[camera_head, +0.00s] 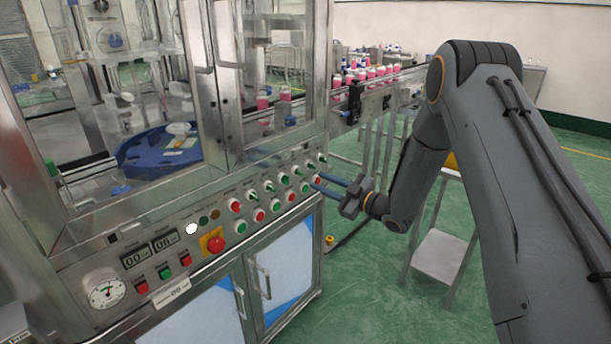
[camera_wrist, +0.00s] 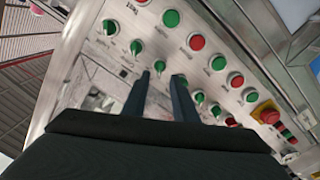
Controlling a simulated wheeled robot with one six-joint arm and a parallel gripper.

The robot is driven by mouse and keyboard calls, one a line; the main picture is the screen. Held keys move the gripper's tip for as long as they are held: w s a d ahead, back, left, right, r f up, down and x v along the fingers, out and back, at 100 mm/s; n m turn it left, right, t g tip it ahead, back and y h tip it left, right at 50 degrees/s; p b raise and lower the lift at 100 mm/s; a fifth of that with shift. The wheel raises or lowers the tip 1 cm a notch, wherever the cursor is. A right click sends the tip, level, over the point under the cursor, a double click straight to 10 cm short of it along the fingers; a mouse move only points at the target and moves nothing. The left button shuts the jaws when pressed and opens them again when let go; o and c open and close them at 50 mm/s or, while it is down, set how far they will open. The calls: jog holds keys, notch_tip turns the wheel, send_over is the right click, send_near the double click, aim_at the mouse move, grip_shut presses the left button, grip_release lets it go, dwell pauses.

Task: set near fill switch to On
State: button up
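My gripper (camera_head: 313,180) is in front of the right end of the control panel in the head view. In the wrist view its two dark fingers (camera_wrist: 162,76) stand apart with nothing held between them. A green selector switch (camera_wrist: 160,66) shows in the gap by the fingertips; I cannot tell if they touch it. More green selector switches lie in the same row, such as one (camera_wrist: 135,47) up-left and one (camera_wrist: 198,97) down-right. The labels are too small to read, so I cannot tell which is the near fill switch or its setting.
Red and green push buttons (camera_wrist: 196,42) run beside the switch row. A red emergency stop on a yellow base (camera_head: 215,243) and a gauge (camera_head: 104,289) are further left. Glass doors stand above the panel. A conveyor with pink bottles (camera_head: 370,74) is behind.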

aim_at(302, 174)
jog(key=p+x, duration=0.1)
jog(key=x, duration=0.6)
jog(key=shift+w+a, duration=0.2)
jog(key=shift+c, duration=0.5)
grip_shut()
